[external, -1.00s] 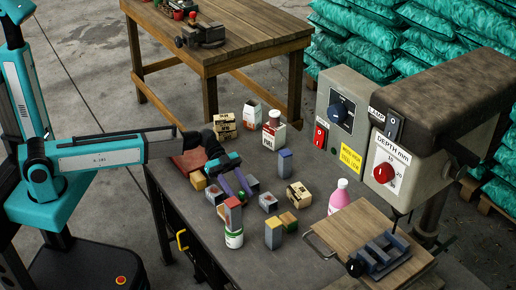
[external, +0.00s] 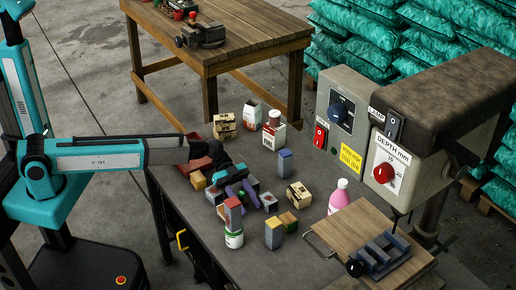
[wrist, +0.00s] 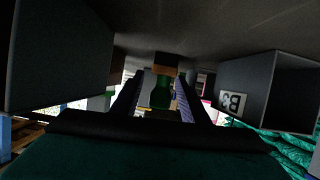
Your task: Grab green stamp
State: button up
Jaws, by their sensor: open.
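The green stamp (wrist: 162,92) shows in the wrist view as a dark green, knob-like piece with a wooden-coloured part, between my two fingers and some way ahead. In the external view a wooden block with a green patch (external: 289,221) stands beyond my gripper; it looks like the same stamp. My gripper (external: 245,200) is open, tilted low over the bench among small blocks. In the wrist view my gripper (wrist: 158,84) has its purple-lined fingers apart, with nothing clearly held. The picture there is dark and appears upside down.
A pink bottle (external: 339,197) stands further right.

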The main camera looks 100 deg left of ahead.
dwell(0.3)
grip_shut()
jog(key=shift+r, duration=0.15)
notch_tip(320, 180, up, 10)
jog(key=b, duration=0.1)
dwell(0.8)
dwell(0.5)
